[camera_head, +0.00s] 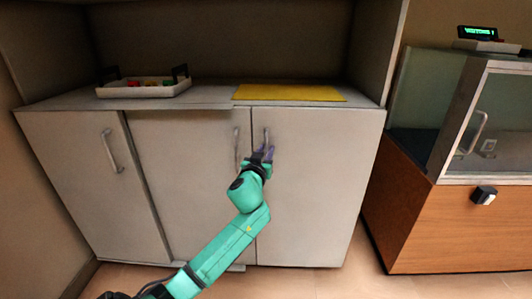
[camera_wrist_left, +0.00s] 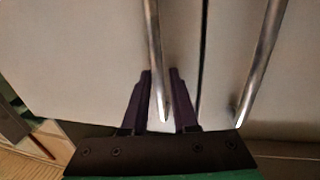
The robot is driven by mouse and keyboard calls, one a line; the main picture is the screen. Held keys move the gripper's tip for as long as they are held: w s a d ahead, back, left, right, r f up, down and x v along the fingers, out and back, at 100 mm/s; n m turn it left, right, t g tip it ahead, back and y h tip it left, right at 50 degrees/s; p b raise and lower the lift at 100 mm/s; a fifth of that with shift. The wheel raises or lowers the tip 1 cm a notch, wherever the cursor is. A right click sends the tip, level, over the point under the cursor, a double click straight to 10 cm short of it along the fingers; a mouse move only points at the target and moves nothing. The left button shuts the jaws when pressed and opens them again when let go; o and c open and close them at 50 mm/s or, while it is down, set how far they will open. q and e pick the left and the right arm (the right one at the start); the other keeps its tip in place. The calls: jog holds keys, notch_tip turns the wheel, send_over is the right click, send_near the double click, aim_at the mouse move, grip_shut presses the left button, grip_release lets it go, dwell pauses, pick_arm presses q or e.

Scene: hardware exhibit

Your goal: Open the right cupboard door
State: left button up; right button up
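The right cupboard door (camera_head: 315,190) is a pale panel that sits closed, flush with the middle door. Its upright metal handle (camera_head: 267,136) is near its upper left edge. My left gripper (camera_head: 263,153) is at the lower part of this handle. In the left wrist view, the dark fingers (camera_wrist_left: 161,75) are spread, with a metal handle (camera_wrist_left: 154,40) running between them and gaps beside it. I cannot tell whether a finger touches it. A second handle (camera_wrist_left: 262,60) stands across the door seam. My right gripper is not in view.
The middle door (camera_head: 185,185) and left door (camera_head: 90,180) are also closed. A tray (camera_head: 145,91) with small coloured items and a yellow mat (camera_head: 290,93) lie on the cupboard top. A glass-and-wood display case (camera_head: 455,230) stands close on the right. Floor shows in front.

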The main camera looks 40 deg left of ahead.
pick_arm(q)
grip_shut()
dwell(1.4)
